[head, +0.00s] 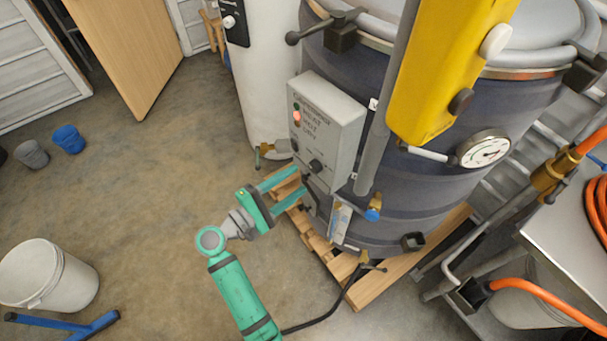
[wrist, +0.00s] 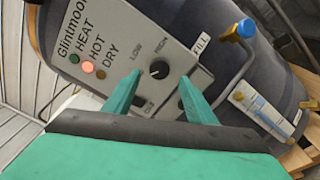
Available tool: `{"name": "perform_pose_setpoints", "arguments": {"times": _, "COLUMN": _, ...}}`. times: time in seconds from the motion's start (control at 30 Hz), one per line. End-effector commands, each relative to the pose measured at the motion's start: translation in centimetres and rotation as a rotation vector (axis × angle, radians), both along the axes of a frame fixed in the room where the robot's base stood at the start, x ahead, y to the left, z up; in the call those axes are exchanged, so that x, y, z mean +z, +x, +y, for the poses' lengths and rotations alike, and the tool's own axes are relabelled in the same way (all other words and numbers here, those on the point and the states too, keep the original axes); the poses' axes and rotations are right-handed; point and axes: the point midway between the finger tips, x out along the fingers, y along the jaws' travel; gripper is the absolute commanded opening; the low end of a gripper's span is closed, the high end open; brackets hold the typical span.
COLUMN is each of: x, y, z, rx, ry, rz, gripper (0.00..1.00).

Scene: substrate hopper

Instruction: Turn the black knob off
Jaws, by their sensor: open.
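The black knob (head: 316,165) sits low on the front of a grey control box (head: 338,122). In the wrist view the knob (wrist: 159,69) lies between the words LOW and HIGH; its exact setting is too small to tell. A light next to HOT (wrist: 88,67) glows red, while those by HEAT and DRY look dark. My green gripper (head: 300,182) is open and empty in front of the box's lower part. In the wrist view its fingertips (wrist: 160,80) frame the knob left and right, and no contact with it shows.
The box is mounted on a dark drum (head: 420,190) on a wooden pallet (head: 385,285). A small black switch (wrist: 150,103) sits below the knob. A pipe with a blue-capped valve (head: 372,213) stands right of the box. The floor to the left is mostly open.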

Motion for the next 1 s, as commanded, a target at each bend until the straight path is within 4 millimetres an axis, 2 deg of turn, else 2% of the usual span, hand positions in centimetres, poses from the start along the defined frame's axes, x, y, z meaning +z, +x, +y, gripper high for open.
{"name": "perform_pose_setpoints", "arguments": {"times": 0.1, "x": 0.0, "y": -1.4, "z": 1.7, "rx": 0.002, "ry": -0.001, "rz": 0.001, "gripper": 0.51}}
{"name": "perform_pose_setpoints", "arguments": {"times": 0.3, "x": 0.0, "y": -3.0, "z": 3.4, "rx": 0.002, "ry": -0.001, "rz": 0.001, "gripper": 0.51}}
{"name": "perform_pose_setpoints", "arguments": {"times": 1.0, "x": -0.1, "y": -3.5, "z": 3.8, "rx": 0.000, "ry": 0.000, "rz": 0.002, "gripper": 0.51}}
